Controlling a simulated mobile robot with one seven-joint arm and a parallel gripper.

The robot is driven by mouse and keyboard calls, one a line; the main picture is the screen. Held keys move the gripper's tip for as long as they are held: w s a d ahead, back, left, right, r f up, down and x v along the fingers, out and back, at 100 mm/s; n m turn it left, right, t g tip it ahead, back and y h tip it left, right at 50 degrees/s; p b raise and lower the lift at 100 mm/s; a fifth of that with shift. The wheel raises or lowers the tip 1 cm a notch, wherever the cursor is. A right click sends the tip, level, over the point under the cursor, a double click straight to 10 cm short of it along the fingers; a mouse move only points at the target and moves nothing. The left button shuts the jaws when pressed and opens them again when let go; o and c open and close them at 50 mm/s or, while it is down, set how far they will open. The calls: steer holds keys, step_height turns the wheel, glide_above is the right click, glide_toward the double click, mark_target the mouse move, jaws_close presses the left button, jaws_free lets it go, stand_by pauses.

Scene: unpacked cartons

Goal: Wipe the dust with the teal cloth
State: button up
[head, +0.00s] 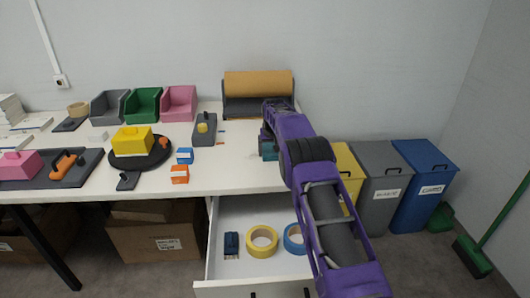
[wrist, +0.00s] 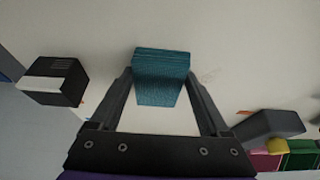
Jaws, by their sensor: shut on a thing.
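The teal cloth (wrist: 160,75) is a folded, ribbed block between the two dark fingers of my gripper (wrist: 160,100) in the wrist view. My gripper is shut on it, low over the white tabletop. In the head view a small part of the teal cloth (head: 269,152) shows under my gripper (head: 266,143), near the table's right end. My purple arm hides the rest. A faint brownish smudge (wrist: 210,75), perhaps the dust, lies on the tabletop just right of the cloth in the wrist view. I cannot tell whether the cloth touches the table.
A brown roll in a dark holder (head: 258,107) stands behind my gripper. A grey block with a yellow knob (head: 204,130) stands to the left. An open drawer (head: 219,271) with tape rolls juts out below. Grey (head: 379,190) and blue (head: 424,190) bins stand right of the table.

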steer(key=shift+d+f, duration=0.2)
steer(key=shift+d, duration=1.75)
steer(key=shift+d+r, duration=0.1)
steer(key=shift+d, duration=1.7)
steer(key=shift+r, duration=0.1)
steer(key=shift+a+r+p, duration=0.1)
steer(key=shift+r+p, duration=1.85)
steer(key=shift+r, duration=1.05)
step_height(320, 180, up, 3)
steer(key=shift+p, duration=1.2)
